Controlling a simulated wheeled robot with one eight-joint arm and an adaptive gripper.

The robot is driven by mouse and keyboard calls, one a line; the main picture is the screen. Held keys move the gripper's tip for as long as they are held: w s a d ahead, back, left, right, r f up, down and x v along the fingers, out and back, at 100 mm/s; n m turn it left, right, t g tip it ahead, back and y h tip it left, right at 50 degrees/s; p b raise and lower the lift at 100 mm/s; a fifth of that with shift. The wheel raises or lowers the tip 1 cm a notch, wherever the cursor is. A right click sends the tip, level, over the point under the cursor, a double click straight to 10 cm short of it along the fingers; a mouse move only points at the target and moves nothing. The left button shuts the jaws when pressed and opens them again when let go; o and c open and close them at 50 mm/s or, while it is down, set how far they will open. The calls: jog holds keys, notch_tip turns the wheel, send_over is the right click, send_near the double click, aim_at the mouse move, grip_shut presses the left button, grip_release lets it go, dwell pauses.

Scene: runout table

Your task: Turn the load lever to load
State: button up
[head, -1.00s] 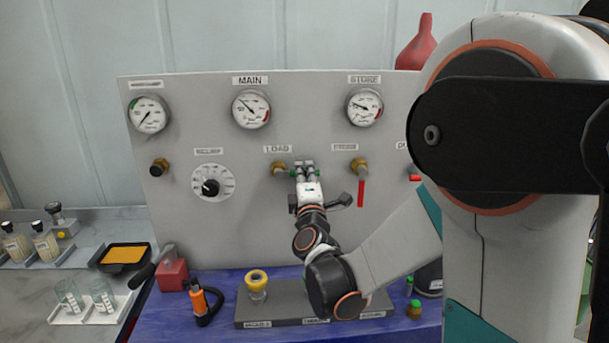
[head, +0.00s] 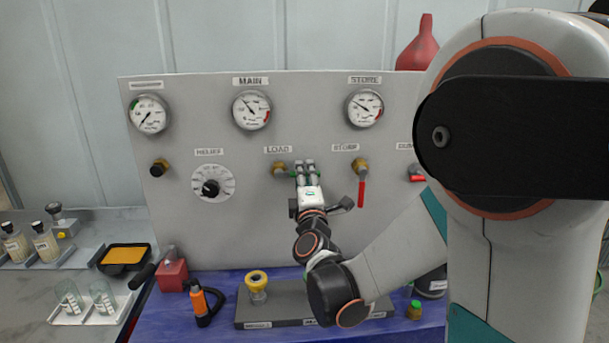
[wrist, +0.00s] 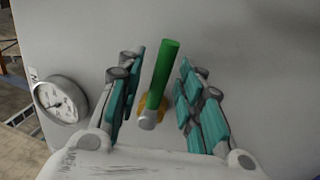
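The load valve (head: 280,168) is a brass fitting on the grey panel under the LOAD label (head: 278,149). Its green lever (wrist: 163,74) shows in the wrist view, standing out from the brass base (wrist: 152,108), and is mostly hidden by my gripper in the head view. My gripper (head: 304,168) is at the panel by this lever. In the wrist view its two teal-padded fingers (wrist: 160,95) are open, one on each side of the green lever, with gaps showing on both sides.
The store valve's red lever (head: 361,192) hangs down to the right of my gripper. Gauges, including the main gauge (head: 251,110), line the panel above. A grey block (head: 276,300) stands on the blue table below.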

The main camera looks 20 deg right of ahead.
jog(key=v, duration=1.1)
jog(key=s+a+f+m+g+y, duration=0.2)
jog(key=s+a+m+g+y, duration=0.25)
jog(key=a+y, duration=0.5)
jog(key=s+d+f+m+g+h, duration=0.1)
jog(key=s+f+m+g, duration=0.2)
jog(key=s, duration=0.5)
jog(key=s+d+f+m+g+h, duration=0.1)
jog(key=s+f+m+g+h, duration=0.1)
jog(key=s+f+m+g, duration=0.2)
jog(key=s+m, duration=0.3)
jog(key=s, duration=0.1)
jog(key=shift+d+f+g, duration=0.15)
jog(key=shift+d+g, duration=0.2)
